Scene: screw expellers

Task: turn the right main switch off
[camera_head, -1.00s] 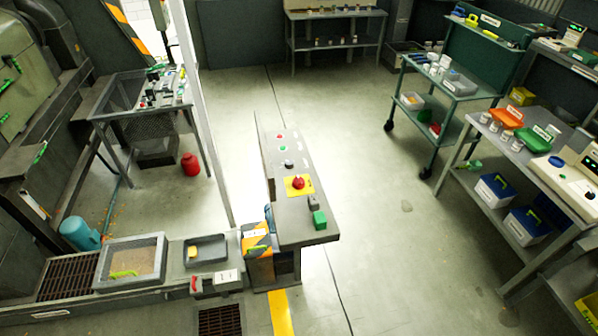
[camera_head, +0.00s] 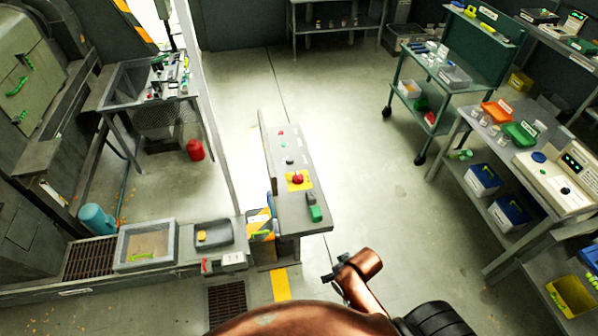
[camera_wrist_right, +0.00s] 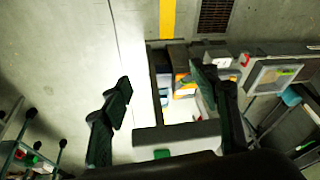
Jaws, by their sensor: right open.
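A grey control console (camera_head: 290,160) stands in the middle of the head view. Its top carries a red mushroom button (camera_head: 297,179) on a yellow plate, a dark grey block (camera_head: 311,198), a green block (camera_head: 315,213) and small buttons farther back. I cannot tell which control is the right main switch. My right arm comes in from the bottom of the head view, to the right of the console's near end. In the right wrist view my right gripper (camera_wrist_right: 160,80) is open and empty, with part of the console (camera_wrist_right: 180,134) beyond its fingers. My left gripper is not in view.
A striped post (camera_head: 260,225) adjoins the console's near end. A low bench with a tray (camera_head: 213,234) and a red-handled box (camera_head: 207,265) lies to its left. A trolley (camera_head: 443,85) and a shelf table (camera_head: 475,130) stand right. The floor between is clear.

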